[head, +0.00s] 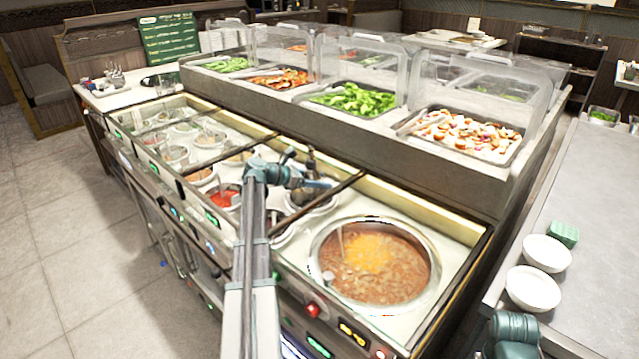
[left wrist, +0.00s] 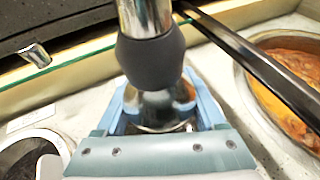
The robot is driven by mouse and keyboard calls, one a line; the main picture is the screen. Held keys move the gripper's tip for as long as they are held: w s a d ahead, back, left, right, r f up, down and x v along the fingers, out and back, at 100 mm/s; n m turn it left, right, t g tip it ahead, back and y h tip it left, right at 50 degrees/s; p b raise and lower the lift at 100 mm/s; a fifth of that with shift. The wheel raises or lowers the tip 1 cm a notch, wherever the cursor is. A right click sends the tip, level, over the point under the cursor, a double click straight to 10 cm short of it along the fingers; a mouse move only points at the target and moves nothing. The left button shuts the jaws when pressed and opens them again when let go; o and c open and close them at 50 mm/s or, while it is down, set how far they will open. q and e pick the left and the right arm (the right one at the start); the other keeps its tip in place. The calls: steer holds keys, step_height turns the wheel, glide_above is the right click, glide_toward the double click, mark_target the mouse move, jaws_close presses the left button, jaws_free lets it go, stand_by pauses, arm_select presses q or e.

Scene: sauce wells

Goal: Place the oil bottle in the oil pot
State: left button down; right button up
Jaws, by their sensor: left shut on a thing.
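My left gripper (head: 322,185) is over the sauce wells in the head view. Its blue fingers are shut around the oil bottle (left wrist: 152,50), a shiny metal piece with a dark grey collar and a rounded metal lower part. In the head view the bottle (head: 311,160) shows as a small dark upright shape at the fingers. My right gripper's fingers are out of view; only a teal part of that arm shows at bottom right.
A large soup pot (head: 408,292) is right of the gripper. A dark divider bar (left wrist: 265,70) runs between it and the held bottle. A raised salad bar with clear guards (head: 360,65) stands behind. White bowls (head: 533,288) and a green sponge (head: 564,234) lie on the right counter.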

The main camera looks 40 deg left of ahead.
arm_select(q)
steer(key=shift+f, duration=0.1)
steer(key=shift+f, duration=0.15)
jaws_free()
steer(key=shift+r, duration=0.4)
steer(key=p+v, duration=0.4)
steer(key=v, duration=0.6)
steer(key=shift+s+a+r, duration=0.15)
steer(key=shift+s, duration=0.05)
steer(key=shift+s+a+r+p, duration=0.15)
steer(key=shift+s+a+p, duration=0.15)
steer(key=shift+s, duration=0.3)
